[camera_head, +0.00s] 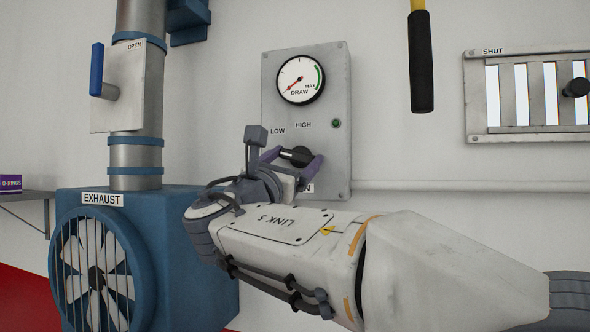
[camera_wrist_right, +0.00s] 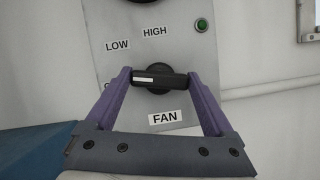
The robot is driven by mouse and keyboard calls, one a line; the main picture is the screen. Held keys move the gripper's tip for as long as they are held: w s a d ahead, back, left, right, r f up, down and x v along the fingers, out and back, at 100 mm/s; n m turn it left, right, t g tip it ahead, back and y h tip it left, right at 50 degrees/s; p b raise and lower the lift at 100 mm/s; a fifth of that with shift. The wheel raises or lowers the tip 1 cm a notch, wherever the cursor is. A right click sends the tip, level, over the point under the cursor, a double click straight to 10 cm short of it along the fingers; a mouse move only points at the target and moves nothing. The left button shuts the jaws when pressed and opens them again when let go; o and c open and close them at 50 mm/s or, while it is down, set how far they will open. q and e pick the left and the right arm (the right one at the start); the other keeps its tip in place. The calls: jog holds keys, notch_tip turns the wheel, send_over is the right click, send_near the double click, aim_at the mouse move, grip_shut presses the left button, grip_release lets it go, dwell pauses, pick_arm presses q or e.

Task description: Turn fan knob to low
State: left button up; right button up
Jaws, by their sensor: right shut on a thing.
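The fan knob (camera_wrist_right: 158,79) is a black rotary knob with a white mark on a grey control panel (camera_head: 307,185). Its bar lies nearly level, with the white mark toward the left. LOW and HIGH labels sit above it and a FAN label below it in the right wrist view. My right gripper (camera_wrist_right: 160,80) is shut on the knob bar, one purple finger at each end. In the head view the right gripper (camera_head: 291,160) also shows at the knob, partly hidden by its own wrist. My left gripper is not in view.
A DRAW gauge (camera_head: 301,80) and a green lamp (camera_head: 336,123) are on the panel. A blue exhaust fan (camera_head: 180,260) and a pipe with a blue lever (camera_head: 97,70) stand at left. A black-and-yellow handle (camera_head: 420,75) hangs right of the panel, near a SHUT vent (camera_head: 530,95).

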jog(key=m+g+h+b, duration=0.1)
jog(key=m, duration=0.2)
jog(key=shift+a+f+m, duration=0.1)
jog(key=shift+m, duration=0.3)
jog(key=shift+m+g+h, duration=0.4)
jog(key=shift+m+g, duration=0.05)
jog(key=shift+m, duration=0.65)
jog(key=shift+m+g+h, duration=0.4)
jog(key=shift+m+g, duration=0.05)
jog(key=shift+m, duration=0.95)
jog(key=o, duration=1.1)
jog(key=shift+a, duration=0.1)
jog(key=shift+s+a+b, duration=0.2)
jog(key=shift+s+b, duration=0.1)
jog(key=b+v, duration=0.3)
jog(key=v, duration=0.6)
jog(key=shift+s+a, duration=0.2)
jog(key=shift+s, duration=0.05)
